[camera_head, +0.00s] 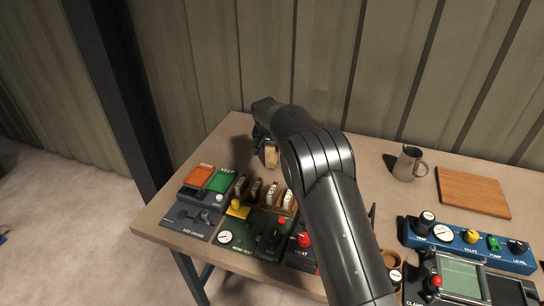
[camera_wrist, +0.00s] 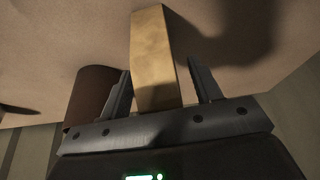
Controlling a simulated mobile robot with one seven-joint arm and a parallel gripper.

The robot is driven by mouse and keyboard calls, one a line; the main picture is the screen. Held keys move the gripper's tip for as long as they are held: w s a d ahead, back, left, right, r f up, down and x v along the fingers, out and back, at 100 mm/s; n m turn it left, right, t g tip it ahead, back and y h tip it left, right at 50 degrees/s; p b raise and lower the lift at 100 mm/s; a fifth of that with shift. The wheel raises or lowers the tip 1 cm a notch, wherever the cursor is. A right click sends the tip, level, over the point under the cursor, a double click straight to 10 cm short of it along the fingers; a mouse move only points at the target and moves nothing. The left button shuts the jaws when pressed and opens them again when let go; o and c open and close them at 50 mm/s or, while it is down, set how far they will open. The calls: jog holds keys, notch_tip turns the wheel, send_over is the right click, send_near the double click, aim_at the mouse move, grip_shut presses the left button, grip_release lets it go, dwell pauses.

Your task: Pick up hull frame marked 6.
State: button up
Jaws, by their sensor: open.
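A tan wooden piece (camera_head: 271,155) stands on the table by my gripper (camera_head: 264,146) in the head view, partly hidden by the arm. In the wrist view a long tan wooden piece (camera_wrist: 152,45) lies between the two fingers of my open gripper (camera_wrist: 160,76), with a gap at least on the right side. No number is readable on it, so I cannot tell if it is frame 6. Several pale frame-like pieces (camera_head: 272,194) stand in a row behind the green bend test panel (camera_head: 240,236); their marks are too small to read.
A brown cylinder (camera_wrist: 92,94) stands close to the left finger. Red and green trays (camera_head: 220,181) and a size gauge (camera_head: 187,220) sit at the table's left. A mug (camera_head: 409,163), a wooden board (camera_head: 473,192) and a blue control panel (camera_head: 468,243) are at right.

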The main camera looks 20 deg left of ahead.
jog(key=shift+w+f, duration=0.3)
jog(key=shift+f, duration=0.3)
jog(key=c, duration=1.1)
